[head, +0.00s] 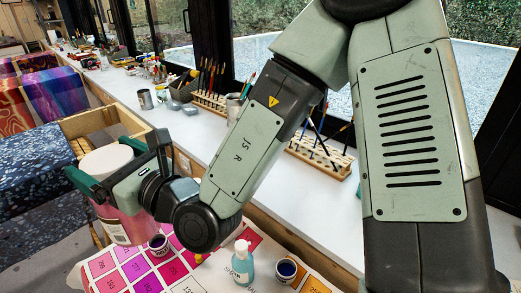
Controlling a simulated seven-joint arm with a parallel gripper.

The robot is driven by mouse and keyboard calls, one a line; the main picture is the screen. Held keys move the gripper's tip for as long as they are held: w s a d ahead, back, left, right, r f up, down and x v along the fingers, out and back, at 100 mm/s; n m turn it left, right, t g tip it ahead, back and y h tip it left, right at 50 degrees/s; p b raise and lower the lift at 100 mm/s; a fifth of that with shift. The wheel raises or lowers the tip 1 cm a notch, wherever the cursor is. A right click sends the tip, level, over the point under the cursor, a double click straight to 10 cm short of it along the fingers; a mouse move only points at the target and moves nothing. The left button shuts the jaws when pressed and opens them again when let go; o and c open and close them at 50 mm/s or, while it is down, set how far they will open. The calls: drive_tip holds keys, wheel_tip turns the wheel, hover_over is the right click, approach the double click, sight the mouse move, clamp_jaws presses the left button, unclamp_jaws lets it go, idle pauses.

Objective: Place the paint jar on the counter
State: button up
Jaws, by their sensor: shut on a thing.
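The paint jar (118,222) has a pink body, a pale label and a whitish lid, at the left of the head view. My gripper (108,165) is shut on it near its top, with a green-tipped finger at its left and the dark gripper body at its right. The jar appears held up in front of the wooden crate, close to upright. Its base is close to the colour chart in the picture; I cannot tell the gap. The white counter (325,215) runs along the windows, to the right of the jar and behind my arm.
A wooden crate (80,127) stands behind the jar. The chart (105,265) carries a small dark-topped jar (159,244), a blue bottle (243,264) and a jar of dark blue paint (287,270). Brush racks (322,160) and a metal can (145,99) stand on the counter; its front stretch is clear.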

drive_tip(key=w+d+m+t+h, duration=0.25)
drive_tip(key=w+d, duration=0.45)
drive_tip(key=d, duration=0.4)
drive_tip(key=w+d+m+t+h, duration=0.1)
drive_tip(key=w+d+t, duration=0.2)
drive_tip(key=w+d, duration=0.6)
drive_tip(key=s+d+m+t+h, duration=0.1)
drive_tip(key=s+d+m+h, duration=0.1)
drive_tip(key=d, duration=1.3)
drive_tip(key=s+d+m+t+h, duration=0.2)
drive_tip(key=d+h, duration=0.1)
drive_tip(key=d, duration=1.1)
wheel_tip(320, 180, down, 15)
drive_tip(key=shift+w, duration=0.25)
drive_tip(key=shift+a+n, duration=0.1)
drive_tip(key=shift+n, duration=0.15)
drive_tip(key=o, duration=1.6)
drive_tip(key=shift+f, duration=0.25)
drive_tip(key=shift+o, duration=0.6)
